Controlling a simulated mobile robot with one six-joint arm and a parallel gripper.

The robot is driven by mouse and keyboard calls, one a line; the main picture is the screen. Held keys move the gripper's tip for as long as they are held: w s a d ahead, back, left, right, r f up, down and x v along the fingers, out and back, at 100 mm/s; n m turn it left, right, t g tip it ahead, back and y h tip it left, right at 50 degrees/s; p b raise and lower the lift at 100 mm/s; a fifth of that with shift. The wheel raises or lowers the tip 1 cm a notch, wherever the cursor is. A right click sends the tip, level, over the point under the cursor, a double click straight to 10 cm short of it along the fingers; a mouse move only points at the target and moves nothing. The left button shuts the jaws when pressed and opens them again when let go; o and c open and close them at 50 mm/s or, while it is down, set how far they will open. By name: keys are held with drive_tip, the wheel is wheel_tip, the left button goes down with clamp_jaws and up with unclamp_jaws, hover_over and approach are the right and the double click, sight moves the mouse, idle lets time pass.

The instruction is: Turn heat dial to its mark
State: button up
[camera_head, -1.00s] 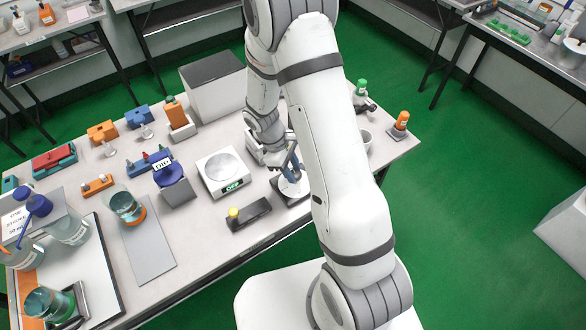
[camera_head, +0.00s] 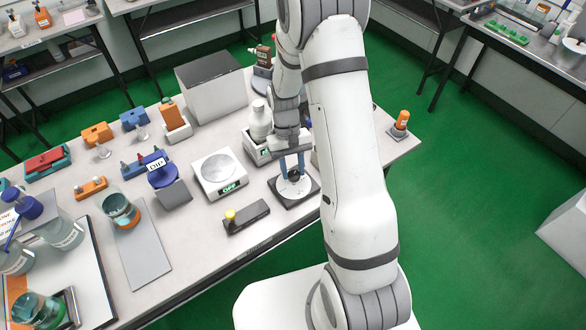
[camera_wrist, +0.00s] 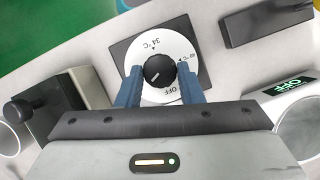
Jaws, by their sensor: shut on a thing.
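The heat dial is a white disc (camera_wrist: 176,50) with a black centre knob (camera_wrist: 160,71) on a dark square plate (camera_wrist: 122,49). A short pale line on the knob points to the lower left in the wrist view. My gripper (camera_wrist: 159,89) has its two blue fingers on either side of the dial, shut on it. In the head view my gripper (camera_head: 292,168) reaches down onto the dial's dark plate (camera_head: 309,188). Finger contact is partly hidden by the gripper body.
A scale (camera_head: 219,173) reading "OFF" and a dark block with a yellow button (camera_head: 246,217) stand left of the dial. A white bottle (camera_head: 260,122) stands close behind. The front strip of table is clear.

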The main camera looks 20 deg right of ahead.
drive_tip(key=m, duration=0.1)
drive_tip(key=m+y, duration=0.1)
drive_tip(key=m, duration=0.1)
drive_tip(key=m+b, duration=0.1)
drive_tip(key=m, duration=0.1)
drive_tip(key=shift+w+d+t+y, duration=0.1)
drive_tip(key=shift+d+t+y, duration=0.2)
drive_tip(key=shift+y, duration=0.1)
drive_tip(key=shift+r+m, duration=0.1)
drive_tip(key=shift+m, duration=0.2)
drive_tip(key=o, duration=1)
drive_tip(key=shift+c, duration=0.2)
drive_tip(key=v, duration=0.7)
drive_tip(key=shift+r, duration=0.3)
